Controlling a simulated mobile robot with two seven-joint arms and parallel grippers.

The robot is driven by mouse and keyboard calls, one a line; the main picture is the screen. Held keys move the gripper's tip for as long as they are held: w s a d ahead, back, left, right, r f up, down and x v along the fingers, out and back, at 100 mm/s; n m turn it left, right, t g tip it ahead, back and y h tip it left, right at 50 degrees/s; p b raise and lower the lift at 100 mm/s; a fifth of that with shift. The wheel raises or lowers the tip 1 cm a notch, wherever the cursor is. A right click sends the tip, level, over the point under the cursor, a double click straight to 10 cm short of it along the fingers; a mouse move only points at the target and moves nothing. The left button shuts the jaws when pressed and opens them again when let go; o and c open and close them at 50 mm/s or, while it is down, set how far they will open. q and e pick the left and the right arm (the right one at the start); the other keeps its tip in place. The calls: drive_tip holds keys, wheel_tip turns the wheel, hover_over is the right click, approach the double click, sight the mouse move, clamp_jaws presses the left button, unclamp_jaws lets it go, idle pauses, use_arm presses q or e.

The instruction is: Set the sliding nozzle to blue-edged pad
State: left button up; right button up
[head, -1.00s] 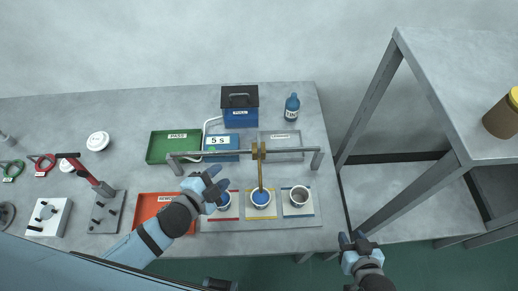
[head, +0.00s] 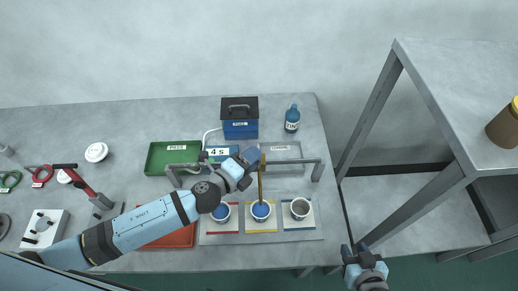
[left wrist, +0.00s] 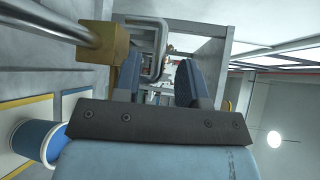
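The brass sliding nozzle (head: 261,183) hangs from a grey rail (head: 296,162) above the yellow-edged pad (head: 262,228). Its brass block also shows in the left wrist view (left wrist: 115,43). The red-edged pad (head: 221,227) is to the left. Cups with blue inside stand on the red-edged and yellow-edged pads. My left gripper (head: 246,158) is open at the rail, just left of the brass block, its fingers apart. My right gripper (head: 355,249) is open and empty, right of the table.
A blue box (head: 240,122) and a blue bottle (head: 292,118) stand behind the rail. A green tray (head: 172,156), a display reading 4 s (head: 218,153) and a grey tray (head: 284,151) lie near it. An orange tray (head: 176,238) is partly under my left arm.

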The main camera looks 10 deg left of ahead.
use_arm(q)
drive_tip(key=shift+x, duration=1.6)
use_arm(e)
drive_tip(key=shift+s+r, duration=0.1)
drive_tip(key=shift+r, duration=0.15)
drive_tip(key=shift+a, duration=0.1)
use_arm(q)
clamp_jaws()
use_arm(e)
drive_tip(key=shift+r, duration=0.1)
use_arm(q)
drive_tip(key=w+d, duration=0.1)
drive_tip(key=d, duration=0.2)
drive_tip(key=w+d, duration=0.1)
drive_tip(key=d, duration=0.3)
drive_tip(key=w+d, duration=0.1)
drive_tip(key=d, duration=0.3)
drive_tip(key=shift+d, duration=0.25)
drive_tip(key=shift+a, duration=0.1)
use_arm(e)
drive_tip(key=shift+s+a, duration=0.1)
use_arm(q)
unclamp_jaws()
drive_tip(key=shift+d, duration=0.2)
